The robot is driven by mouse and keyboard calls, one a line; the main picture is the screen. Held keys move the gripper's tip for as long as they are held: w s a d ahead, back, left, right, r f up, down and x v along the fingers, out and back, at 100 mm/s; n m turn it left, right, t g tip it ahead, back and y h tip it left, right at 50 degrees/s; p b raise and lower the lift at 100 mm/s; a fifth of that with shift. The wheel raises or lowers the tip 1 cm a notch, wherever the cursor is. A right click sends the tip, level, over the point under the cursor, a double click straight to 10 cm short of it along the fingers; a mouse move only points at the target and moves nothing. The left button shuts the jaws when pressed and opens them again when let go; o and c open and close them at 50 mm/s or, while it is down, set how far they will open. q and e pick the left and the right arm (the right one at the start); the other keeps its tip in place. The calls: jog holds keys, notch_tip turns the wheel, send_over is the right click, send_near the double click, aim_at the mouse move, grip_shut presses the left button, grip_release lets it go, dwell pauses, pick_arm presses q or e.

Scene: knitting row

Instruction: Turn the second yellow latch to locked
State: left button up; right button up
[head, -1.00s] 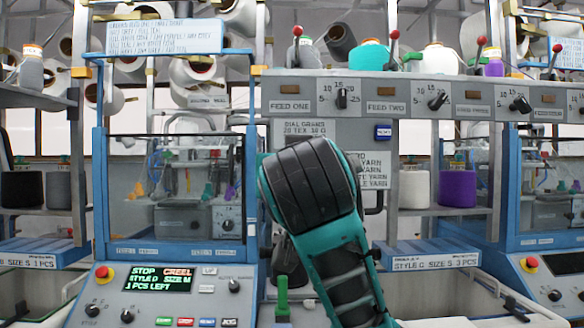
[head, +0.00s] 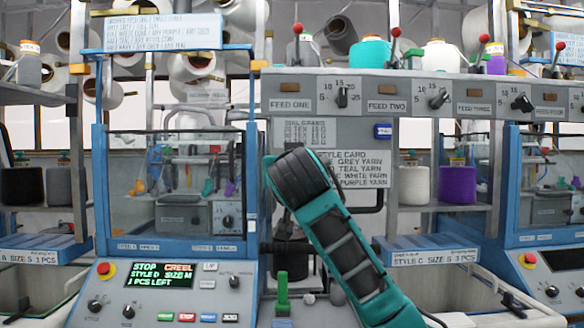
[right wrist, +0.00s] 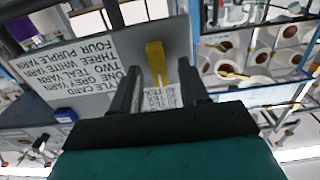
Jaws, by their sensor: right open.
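A yellow latch (right wrist: 155,60) shows in the right wrist view on the grey panel, below the upside-down printed sheet in the world's sense. My right gripper (right wrist: 160,72) is open, with its two black fingers on either side of the latch in the picture. I cannot tell whether the latch is between the fingers in depth or still ahead of them, and no contact shows. In the head view my right arm covers that part of the panel, hiding both fingers and latch. Which latch in the row this is, and its set position, cannot be told. My left gripper is out of view.
The style card (head: 350,171) and the dial sheet (head: 305,130) are on the grey panel around my arm. A feed rail (head: 375,98) with knobs runs above. The blue-framed machine with its control panel (head: 165,290) stands to the left. A green post (head: 282,290) stands low in front.

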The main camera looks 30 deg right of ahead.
grip_shut()
dwell(0.3)
jog(key=shift+m, duration=0.3)
jog(key=shift+s+d+f+m, duration=0.1)
jog(key=shift+d+f+m, duration=0.1)
jog(key=shift+m, duration=2.7)
jog(key=shift+s+d+f+m, duration=0.1)
jog(key=shift+d+f+m, duration=0.1)
jog(key=shift+m, duration=2.7)
jog(key=shift+s+d+f+m, duration=0.1)
jog(key=shift+f+m, duration=0.1)
jog(key=shift+m, duration=2.7)
grip_release()
